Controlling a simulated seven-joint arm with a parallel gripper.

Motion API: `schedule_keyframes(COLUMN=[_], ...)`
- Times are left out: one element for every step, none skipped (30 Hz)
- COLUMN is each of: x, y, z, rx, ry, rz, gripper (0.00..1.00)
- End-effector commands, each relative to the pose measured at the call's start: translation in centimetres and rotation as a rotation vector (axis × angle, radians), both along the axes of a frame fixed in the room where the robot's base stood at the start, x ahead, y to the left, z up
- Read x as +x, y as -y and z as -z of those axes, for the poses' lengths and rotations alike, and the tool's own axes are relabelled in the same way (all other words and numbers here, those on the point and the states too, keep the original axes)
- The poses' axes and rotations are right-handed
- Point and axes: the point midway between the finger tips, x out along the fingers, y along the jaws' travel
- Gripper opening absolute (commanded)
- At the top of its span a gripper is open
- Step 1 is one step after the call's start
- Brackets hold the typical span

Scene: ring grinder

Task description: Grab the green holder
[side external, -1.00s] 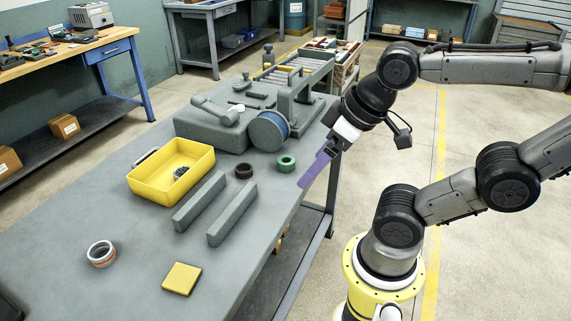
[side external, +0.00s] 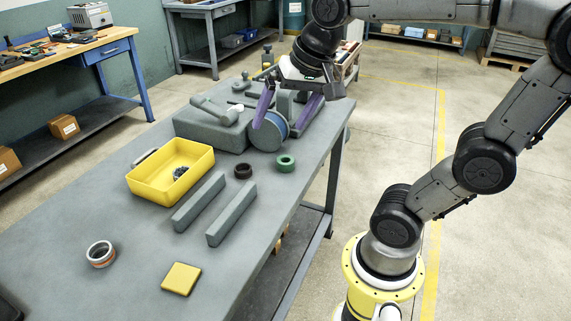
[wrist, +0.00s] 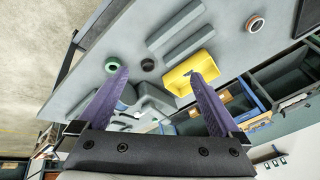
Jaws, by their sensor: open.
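The green holder (side external: 285,163) is a small round ring lying on the grey table near its right edge. In the wrist view the green holder (wrist: 112,65) is at upper left, ahead of the left finger. My gripper (side external: 286,115) has purple fingers spread wide apart with nothing between them. It hangs above the grinder, behind the green holder and higher than it. In the wrist view my gripper (wrist: 158,78) is also open and empty.
A dark ring (side external: 243,171) sits just left of the holder. The grinder (side external: 212,128) with its blue-rimmed wheel (side external: 268,132) stands behind. Two grey bars (side external: 232,214), a yellow bin (side external: 170,172), a yellow block (side external: 181,278) and a silver-orange ring (side external: 101,254) are also on the table.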

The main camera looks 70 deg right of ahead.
Motion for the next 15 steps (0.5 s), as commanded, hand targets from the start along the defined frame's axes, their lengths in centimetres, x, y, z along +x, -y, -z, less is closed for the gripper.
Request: schedule_keyframes(x=[1.7,2.6,3.9,4.8,5.7,6.8,7.6,8.3,9.1,9.5,9.9,10.3,10.4,10.5,10.5], y=[1.2,2.0,3.2,4.2,5.2,6.7,7.9,9.1,10.7,11.9,13.1,14.6,15.6,16.5,17.6], z=[0.1,0.2,0.4,0.7,1.1,1.7,2.2,2.8,3.8,4.6,5.3,6.4,7.3,8.1,9.1], rx=[0.026,0.041,0.062,0.078,0.092,0.111,0.124,0.136,0.151,0.161,0.169,0.179,0.186,0.190,0.197], ry=[-0.031,-0.045,-0.066,-0.083,-0.100,-0.123,-0.141,-0.158,-0.182,-0.200,-0.218,-0.240,-0.258,-0.274,-0.293], rz=[0.088,0.144,0.219,0.277,0.333,0.405,0.458,0.507,0.568,0.611,0.649,0.690,0.714,0.733,0.757], gripper=[1.00,1.00,1.00,1.00,1.00,1.00,1.00,1.00,1.00,1.00,1.00,1.00,1.00,1.00,1.00])
